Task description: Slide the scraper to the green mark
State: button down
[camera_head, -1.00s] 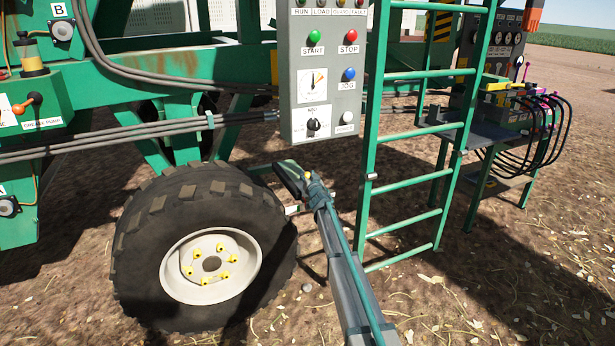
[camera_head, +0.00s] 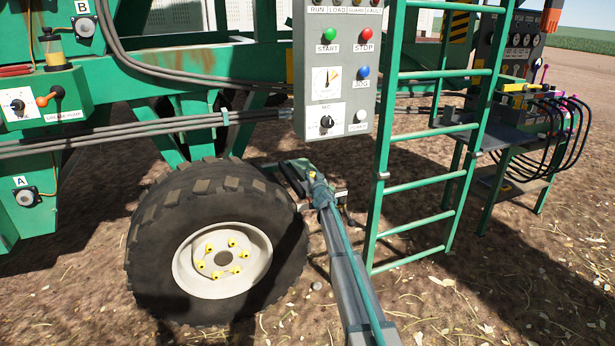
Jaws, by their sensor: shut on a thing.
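My gripper (camera_head: 314,182) is at the far end of my arm, low behind the right side of the big black tyre and below the control box. It is small and seen from behind, and its fingers are mostly hidden. It is shut on a part of a small dark and green assembly beside the tyre, which looks like the scraper (camera_head: 292,172). The exact grip point cannot be made out. I cannot tell a green mark apart from the green frame parts here.
The tyre (camera_head: 150,236) stands left of my arm. The grey control box (camera_head: 312,75) hangs above my gripper. A green ladder (camera_head: 383,175) stands close on the right. A bench with hoses (camera_head: 520,140) is farther right. Bare soil lies in front.

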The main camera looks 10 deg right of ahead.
jog(key=shift+d, duration=0.15)
jog(key=c, duration=0.8)
grip_release()
jog(key=shift+d, duration=0.1)
jog(key=s, duration=1.2)
jog(key=shift+d, duration=0.1)
